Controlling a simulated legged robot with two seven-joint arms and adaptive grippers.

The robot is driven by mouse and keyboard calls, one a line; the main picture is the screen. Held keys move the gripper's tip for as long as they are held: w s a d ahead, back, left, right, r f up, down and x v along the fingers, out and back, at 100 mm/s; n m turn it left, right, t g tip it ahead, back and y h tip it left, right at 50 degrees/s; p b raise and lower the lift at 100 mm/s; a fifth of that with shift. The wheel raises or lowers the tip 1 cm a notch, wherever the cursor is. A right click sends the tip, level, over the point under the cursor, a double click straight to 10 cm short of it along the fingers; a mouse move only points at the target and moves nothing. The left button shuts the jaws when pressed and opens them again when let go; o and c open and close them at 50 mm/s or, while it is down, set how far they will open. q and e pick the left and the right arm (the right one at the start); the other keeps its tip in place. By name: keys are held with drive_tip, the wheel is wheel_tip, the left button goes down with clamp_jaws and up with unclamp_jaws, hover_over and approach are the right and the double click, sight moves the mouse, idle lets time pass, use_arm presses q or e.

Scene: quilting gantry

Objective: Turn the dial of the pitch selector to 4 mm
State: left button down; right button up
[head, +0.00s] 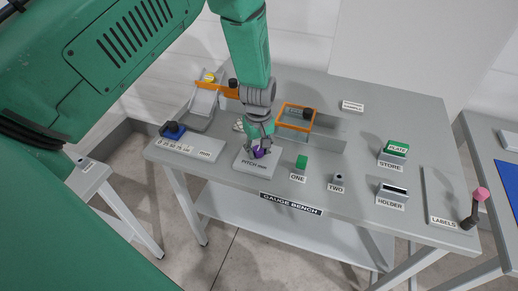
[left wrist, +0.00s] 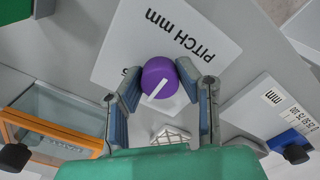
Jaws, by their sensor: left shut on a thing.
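The pitch selector's pale plate (head: 258,168), marked "PITCH mm", lies on the gauge bench. Its purple dial (head: 259,152) is mostly covered by my left gripper (head: 261,147). In the left wrist view the purple dial (left wrist: 160,78) sits between the two fingers of my left gripper (left wrist: 160,82), which is shut on it. A white line on the dial slants toward the lower left there. The plate (left wrist: 205,45) shows its lettering upside down in that view. I cannot read any scale numbers around the dial. My right gripper is not in view.
A slide scale with a blue block (head: 173,130) lies to the left. An orange-framed box (head: 296,117) stands behind the selector. A green block (head: 301,161) at "ONE" and the "TWO" part (head: 338,179) are close on the right. A pink-knobbed lever (head: 480,194) stands at far right.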

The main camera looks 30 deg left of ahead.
use_arm(q)
drive_tip(key=shift+w, duration=0.1)
drive_tip(key=c, duration=1.2)
unclamp_jaws()
drive_tip(key=shift+r, duration=0.3)
wheel_tip(320, 180, up, 11)
drive_tip(key=shift+r, duration=0.1)
